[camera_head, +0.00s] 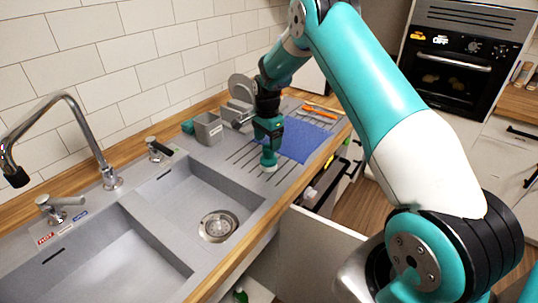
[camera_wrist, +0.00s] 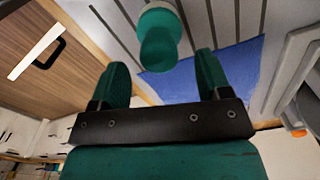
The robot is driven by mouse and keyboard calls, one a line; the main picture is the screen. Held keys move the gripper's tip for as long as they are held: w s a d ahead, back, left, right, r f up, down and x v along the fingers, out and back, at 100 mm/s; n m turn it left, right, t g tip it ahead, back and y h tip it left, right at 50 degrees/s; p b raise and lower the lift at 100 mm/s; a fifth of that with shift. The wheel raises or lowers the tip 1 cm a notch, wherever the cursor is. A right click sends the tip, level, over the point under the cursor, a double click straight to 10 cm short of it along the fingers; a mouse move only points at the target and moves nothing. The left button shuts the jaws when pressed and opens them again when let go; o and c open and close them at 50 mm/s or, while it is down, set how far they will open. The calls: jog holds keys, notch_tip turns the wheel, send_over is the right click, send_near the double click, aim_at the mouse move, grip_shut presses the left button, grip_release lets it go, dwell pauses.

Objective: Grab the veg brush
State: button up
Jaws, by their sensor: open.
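The veg brush looks like a green piece with a pale rim or base. It stands on the grey ribbed drainboard (camera_head: 240,158), right of the sink basin. In the head view the brush (camera_head: 268,160) is directly under my gripper (camera_head: 268,133), which partly hides it. In the wrist view the brush (camera_wrist: 160,35) lies ahead of and between the two green fingers of my gripper (camera_wrist: 160,62). The fingers are spread apart with a gap on each side of the brush.
A blue cloth (camera_head: 303,141) lies just right of the brush. A grey cup (camera_head: 209,129), a green sponge (camera_head: 188,127) and orange-handled utensils (camera_head: 319,112) are on the counter. The sink basin (camera_head: 178,196) is to the left. A drawer (camera_head: 322,237) stands open below the counter.

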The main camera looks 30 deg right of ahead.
aim_at(269, 153)
jog(key=shift+d+f+p, duration=0.2)
jog(key=shift+f+p, duration=1.3)
jog(key=shift+f, duration=1.3)
jog(key=shift+c, duration=0.5)
jog(key=c, duration=0.9)
